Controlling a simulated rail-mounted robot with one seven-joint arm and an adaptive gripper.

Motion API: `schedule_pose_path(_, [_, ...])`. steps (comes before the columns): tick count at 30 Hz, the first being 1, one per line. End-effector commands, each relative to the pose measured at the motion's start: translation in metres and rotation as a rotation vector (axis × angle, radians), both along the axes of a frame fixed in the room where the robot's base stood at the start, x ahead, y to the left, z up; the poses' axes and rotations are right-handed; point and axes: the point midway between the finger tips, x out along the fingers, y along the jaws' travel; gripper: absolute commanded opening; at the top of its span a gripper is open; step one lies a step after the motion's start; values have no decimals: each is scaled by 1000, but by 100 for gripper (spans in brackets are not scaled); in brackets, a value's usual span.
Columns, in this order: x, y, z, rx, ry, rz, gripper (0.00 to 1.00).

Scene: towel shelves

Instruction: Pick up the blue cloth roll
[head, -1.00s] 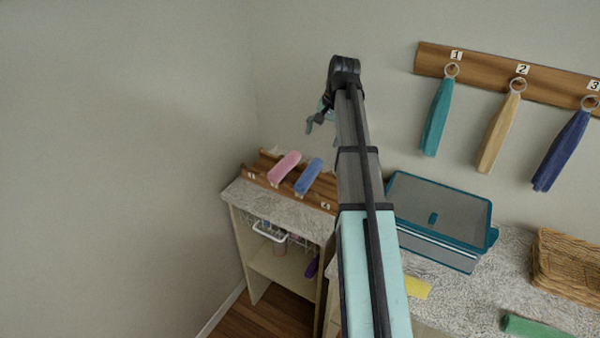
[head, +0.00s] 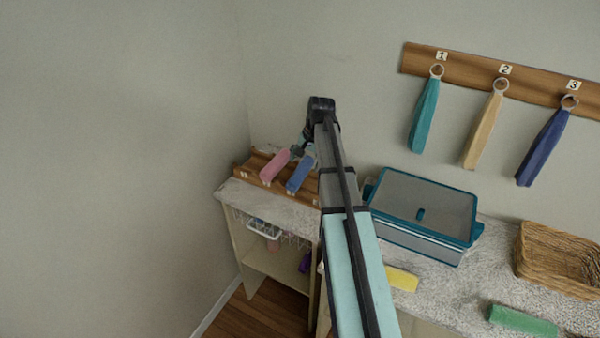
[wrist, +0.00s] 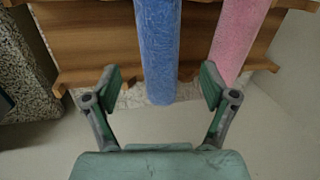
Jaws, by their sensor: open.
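The blue cloth roll (head: 299,175) lies on a wooden rack (head: 253,165) on the left counter, beside a pink roll (head: 275,165). In the wrist view the blue roll (wrist: 158,50) runs down from the top edge, and its near end reaches between my open fingers. My gripper (wrist: 160,85) is open and empty, with a finger on either side of the blue roll's end and gaps between. Whether it is above the roll or level with it, I cannot tell. In the head view my gripper (head: 300,150) is partly hidden.
A teal-rimmed box (head: 425,208) stands right of my arm. A yellow cloth (head: 402,279), a green roll (head: 522,320) and a wicker basket (head: 560,262) are on the right counter. Several cloths hang from a wall rail (head: 470,75). A wire basket (head: 265,230) sits below the left counter.

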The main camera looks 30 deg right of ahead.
Motion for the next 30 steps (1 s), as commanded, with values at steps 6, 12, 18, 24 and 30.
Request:
schedule_pose_path(6, [4,6,-20,2,4,1,84])
schedule_pose_path(12, [8,9,-40,1,2,0,84])
schedule_pose_path(18, [9,10,-46,1,1,0,84])
schedule_pose_path(24, [9,9,-46,1,1,0,63])
schedule_pose_path(30, [9,9,-46,0,1,0,19])
